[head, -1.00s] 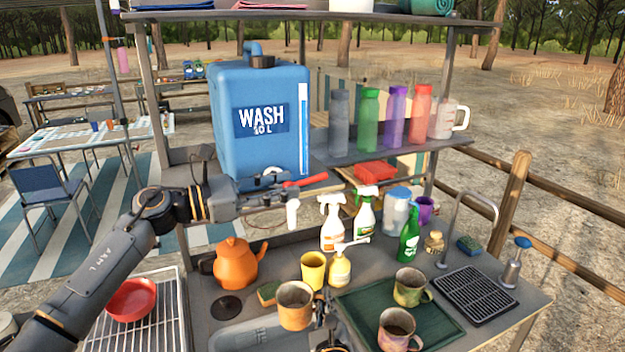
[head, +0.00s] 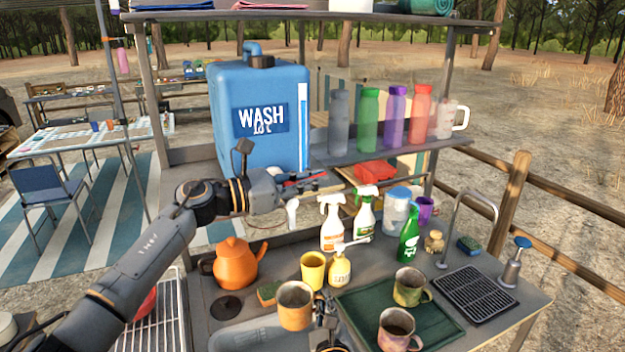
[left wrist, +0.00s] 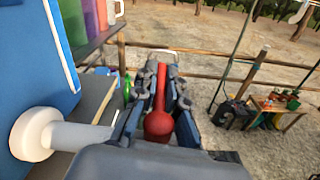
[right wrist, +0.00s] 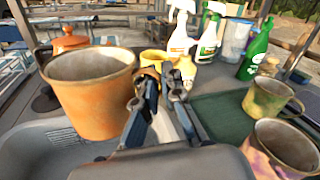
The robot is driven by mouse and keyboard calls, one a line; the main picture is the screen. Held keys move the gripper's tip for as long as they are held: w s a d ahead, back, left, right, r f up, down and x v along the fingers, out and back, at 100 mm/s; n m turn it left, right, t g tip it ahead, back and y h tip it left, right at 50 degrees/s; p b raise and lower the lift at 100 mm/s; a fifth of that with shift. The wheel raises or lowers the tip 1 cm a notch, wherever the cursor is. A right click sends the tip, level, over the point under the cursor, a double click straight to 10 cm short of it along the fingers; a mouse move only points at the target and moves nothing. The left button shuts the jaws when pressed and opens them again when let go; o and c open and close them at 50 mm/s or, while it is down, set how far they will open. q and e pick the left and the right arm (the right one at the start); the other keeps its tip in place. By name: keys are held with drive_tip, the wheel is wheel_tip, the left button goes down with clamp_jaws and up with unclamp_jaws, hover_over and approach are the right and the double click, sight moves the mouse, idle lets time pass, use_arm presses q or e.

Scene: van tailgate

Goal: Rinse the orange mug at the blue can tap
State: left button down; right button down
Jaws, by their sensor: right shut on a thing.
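The orange mug (head: 294,310) is upright and looks empty inside; it fills the left of the right wrist view (right wrist: 95,100). My right gripper (head: 326,308) is shut on the mug at its right side, where the handle is largely hidden. The blue can (head: 230,95), marked WASH, stands on the shelf. Its white tap spout (head: 292,212) points down above the mug and also shows in the left wrist view (left wrist: 45,135). My left gripper (head: 300,183) is open around the red tap lever (left wrist: 158,118), with one finger on each side. No water shows.
A grey basin (head: 250,338) lies below the mug. A yellow cup (head: 313,270), soap pump (head: 340,268) and spray bottles (head: 332,222) stand close behind. An orange kettle (head: 236,263) is at left. Two mugs sit on a green mat (head: 440,325) at right.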

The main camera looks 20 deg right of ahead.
idle(0.3)
use_arm(q)
drive_tip(key=shift+s+m+g, duration=0.2)
drive_tip(key=shift+m+g, duration=0.3)
drive_tip(key=shift+g, duration=0.3)
drive_tip(key=shift+s+m+g, duration=0.2)
drive_tip(key=shift+m+g, duration=0.3)
drive_tip(key=shift+g, duration=0.3)
drive_tip(key=c, duration=1.4)
unclamp_jaws()
drive_tip(key=shift+a, duration=0.1)
drive_tip(key=a, duration=0.4)
drive_tip(key=w+a, duration=0.1)
drive_tip(key=a, duration=0.6)
drive_tip(key=shift+w+a, duration=0.25)
drive_tip(key=shift+a, duration=0.15)
